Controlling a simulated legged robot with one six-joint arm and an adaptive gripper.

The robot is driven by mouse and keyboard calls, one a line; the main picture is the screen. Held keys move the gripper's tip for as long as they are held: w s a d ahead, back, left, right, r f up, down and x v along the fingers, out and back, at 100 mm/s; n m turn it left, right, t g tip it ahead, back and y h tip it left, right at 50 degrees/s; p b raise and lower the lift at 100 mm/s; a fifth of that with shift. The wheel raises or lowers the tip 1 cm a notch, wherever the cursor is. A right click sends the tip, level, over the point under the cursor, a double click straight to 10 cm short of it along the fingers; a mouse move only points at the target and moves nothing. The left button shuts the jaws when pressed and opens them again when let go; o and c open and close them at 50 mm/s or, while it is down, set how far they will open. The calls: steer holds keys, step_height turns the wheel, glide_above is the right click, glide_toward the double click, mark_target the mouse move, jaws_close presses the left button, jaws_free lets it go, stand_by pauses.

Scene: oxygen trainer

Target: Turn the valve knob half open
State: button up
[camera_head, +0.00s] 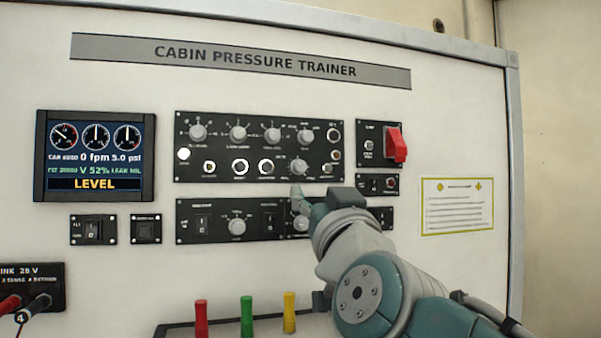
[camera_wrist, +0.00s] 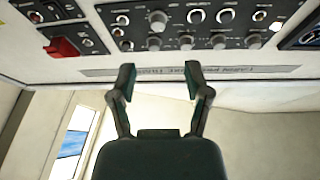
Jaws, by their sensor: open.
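A grey knob (camera_head: 299,167), which appears to be the valve knob, sits at the lower right of the upper black control panel. It also shows as the large knob (camera_wrist: 157,20) in the wrist view, upside down. Its label is too small to read surely. My gripper (camera_head: 310,198) is just below that knob in the head view and partly covers the lower panel. In the wrist view my gripper (camera_wrist: 160,75) is open and empty, fingers apart, with the knob beyond the fingertips. No contact shows. The display (camera_head: 96,156) reads "V 52%" and "LEVEL".
Other knobs (camera_head: 237,132) and sockets crowd the same panel. A red guarded switch (camera_head: 395,144) juts out at right; a lower panel (camera_head: 207,222) lies beneath. Red, green and yellow upright handles (camera_head: 247,315) stand at the bottom. A notice (camera_head: 457,206) is at right.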

mark_target(301, 168)
steer(key=x, duration=1)
steer(key=shift+f, duration=0.1)
jaws_close()
